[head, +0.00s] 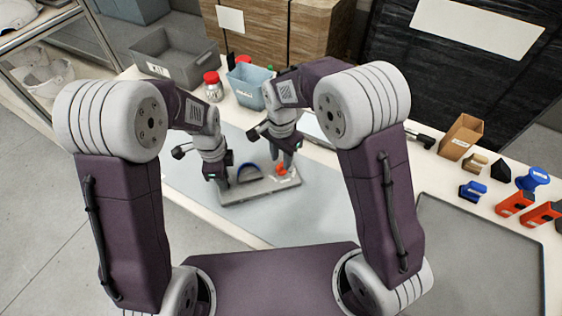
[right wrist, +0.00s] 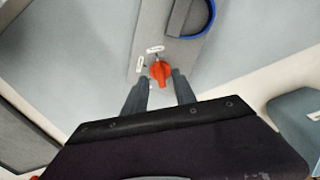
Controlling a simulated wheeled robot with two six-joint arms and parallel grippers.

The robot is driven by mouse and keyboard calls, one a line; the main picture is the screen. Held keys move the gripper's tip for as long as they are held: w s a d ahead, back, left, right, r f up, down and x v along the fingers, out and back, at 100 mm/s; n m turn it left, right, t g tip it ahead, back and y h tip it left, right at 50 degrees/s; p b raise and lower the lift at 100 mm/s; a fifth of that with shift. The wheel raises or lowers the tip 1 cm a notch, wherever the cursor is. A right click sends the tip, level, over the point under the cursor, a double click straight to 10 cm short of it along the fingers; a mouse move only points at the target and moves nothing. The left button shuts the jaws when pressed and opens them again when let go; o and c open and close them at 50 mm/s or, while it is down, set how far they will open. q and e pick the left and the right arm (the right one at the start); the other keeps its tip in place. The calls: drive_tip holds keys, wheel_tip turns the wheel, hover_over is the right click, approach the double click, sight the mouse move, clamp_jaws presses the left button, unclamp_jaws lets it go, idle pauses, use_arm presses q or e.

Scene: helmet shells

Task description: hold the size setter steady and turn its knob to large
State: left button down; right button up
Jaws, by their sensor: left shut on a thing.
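The size setter (head: 262,194) is a flat grey board on the bench mat, with a blue-edged arc (head: 248,173) and an orange knob (head: 282,170). In the right wrist view the board (right wrist: 150,30) carries the knob (right wrist: 160,71) near its end, beside two small white labels too small to read. My left gripper (head: 222,184) is shut at the board's left end; its exact grip is hidden. My right gripper (right wrist: 161,76) points down over the knob, fingers apart, one on each side of it. Whether they touch it is unclear.
Behind the setter stand a grey bin (head: 172,58), a red-lidded jar (head: 213,86) and a light-blue bin (head: 247,86). At right are a cardboard box (head: 460,137), orange blocks (head: 515,203) and a dark grey tray (head: 480,265). The mat in front of the setter is clear.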

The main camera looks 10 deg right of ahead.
drive_tip(key=shift+f, duration=1.3)
clamp_jaws()
drive_tip(key=n, duration=0.5)
drive_tip(key=shift+n, duration=0.4)
drive_tip(key=n, duration=0.6)
drive_tip(key=shift+d, duration=0.1)
drive_tip(key=n, duration=0.5)
drive_tip(key=shift+n, duration=0.4)
drive_tip(key=n, duration=0.5)
drive_tip(key=shift+d+n, duration=0.1)
drive_tip(key=shift+n, duration=0.6)
